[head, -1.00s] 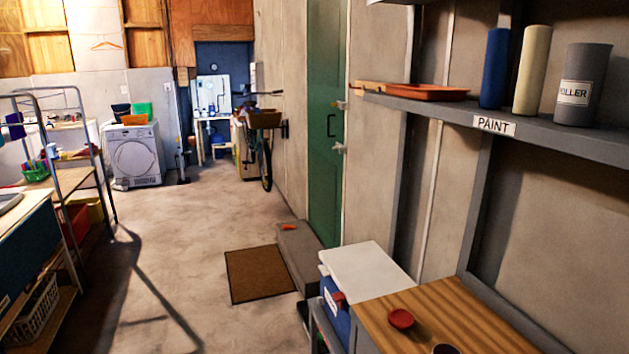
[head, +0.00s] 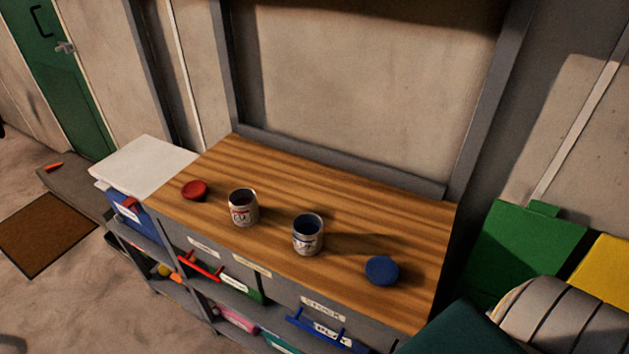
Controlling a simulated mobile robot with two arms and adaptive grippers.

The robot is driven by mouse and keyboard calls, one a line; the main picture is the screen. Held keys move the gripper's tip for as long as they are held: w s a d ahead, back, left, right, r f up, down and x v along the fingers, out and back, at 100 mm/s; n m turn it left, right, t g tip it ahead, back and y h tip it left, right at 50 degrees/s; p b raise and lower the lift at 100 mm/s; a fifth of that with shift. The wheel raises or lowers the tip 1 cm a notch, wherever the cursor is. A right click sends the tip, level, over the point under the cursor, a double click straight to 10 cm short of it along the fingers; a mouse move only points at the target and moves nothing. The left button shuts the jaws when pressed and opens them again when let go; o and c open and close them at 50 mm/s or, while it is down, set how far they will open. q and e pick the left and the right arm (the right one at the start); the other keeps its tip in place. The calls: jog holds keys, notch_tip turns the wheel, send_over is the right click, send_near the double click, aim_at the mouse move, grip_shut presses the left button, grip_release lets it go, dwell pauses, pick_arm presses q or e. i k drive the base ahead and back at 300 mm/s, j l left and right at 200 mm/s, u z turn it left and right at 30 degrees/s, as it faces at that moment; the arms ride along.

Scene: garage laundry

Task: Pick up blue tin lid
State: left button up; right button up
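The blue tin lid (head: 382,270) lies flat on the wooden worktop (head: 290,180), near its front right corner. An open tin with blue marking (head: 308,235) stands upright to the left of the lid, apart from it. A second open tin with red marking (head: 243,207) stands further left. A red lid (head: 194,190) lies at the left end of the worktop. Neither of my grippers shows in the head view.
A white-lidded blue box (head: 145,165) stands at the worktop's left end. Shelves with labelled bins (head: 325,310) are below the top. Green (head: 525,245) and yellow (head: 603,275) containers stand at right. The worktop behind the tins is clear.

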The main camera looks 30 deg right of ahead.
aim_at(380, 270)
jog(key=z, duration=1)
